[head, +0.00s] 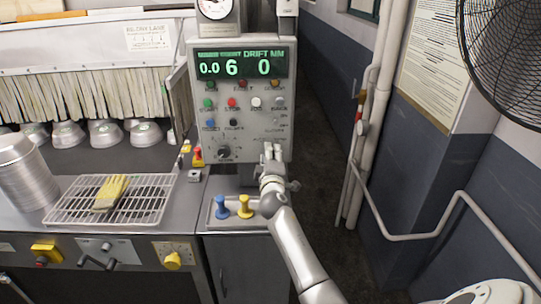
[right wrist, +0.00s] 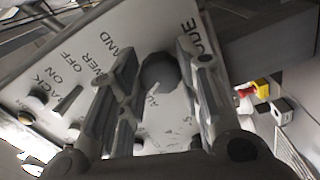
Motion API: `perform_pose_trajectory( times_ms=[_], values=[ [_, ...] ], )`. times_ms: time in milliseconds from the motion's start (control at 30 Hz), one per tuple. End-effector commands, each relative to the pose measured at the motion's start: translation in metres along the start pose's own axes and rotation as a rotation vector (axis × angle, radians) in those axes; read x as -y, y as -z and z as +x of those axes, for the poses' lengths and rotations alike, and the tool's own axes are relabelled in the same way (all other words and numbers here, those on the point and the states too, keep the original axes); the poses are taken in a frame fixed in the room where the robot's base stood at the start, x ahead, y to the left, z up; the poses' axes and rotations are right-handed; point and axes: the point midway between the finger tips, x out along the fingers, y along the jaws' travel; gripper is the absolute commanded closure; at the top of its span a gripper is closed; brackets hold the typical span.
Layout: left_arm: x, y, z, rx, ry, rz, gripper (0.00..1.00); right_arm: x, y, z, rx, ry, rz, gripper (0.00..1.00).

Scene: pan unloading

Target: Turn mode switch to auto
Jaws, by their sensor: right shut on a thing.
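The grey control panel (head: 240,100) stands at the centre of the head view, with a green display reading 0.0, 6 and 0. My right gripper (head: 270,153) is at the panel's lower right and hides what is behind it there. In the right wrist view, my right gripper's fingers (right wrist: 160,85) are on either side of a round dark grey knob (right wrist: 160,70), the mode switch, and are shut on it. Lettering ending in "ODE", "HAND" and part of "AUTO" show around the knob. The knob's pointer direction cannot be made out. My left gripper is not in view.
A black dial (head: 223,151) is at the panel's lower left, below coloured buttons. Pipes (head: 372,120) run at right.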

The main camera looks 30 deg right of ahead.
Motion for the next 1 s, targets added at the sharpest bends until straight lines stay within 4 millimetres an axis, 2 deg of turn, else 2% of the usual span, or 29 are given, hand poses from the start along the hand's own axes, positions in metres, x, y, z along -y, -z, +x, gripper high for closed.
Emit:
perform_pose_trajectory(
  times_ms=[400,1000],
  values=[
    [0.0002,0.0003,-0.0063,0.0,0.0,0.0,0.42,-0.002,-0.0007,0.0006,0.001,-0.002,-0.236,0.91],
    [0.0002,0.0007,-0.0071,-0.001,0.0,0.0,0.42,-0.0019,-0.0006,0.0005,0.001,-0.002,-0.286,0.92]
  ],
)
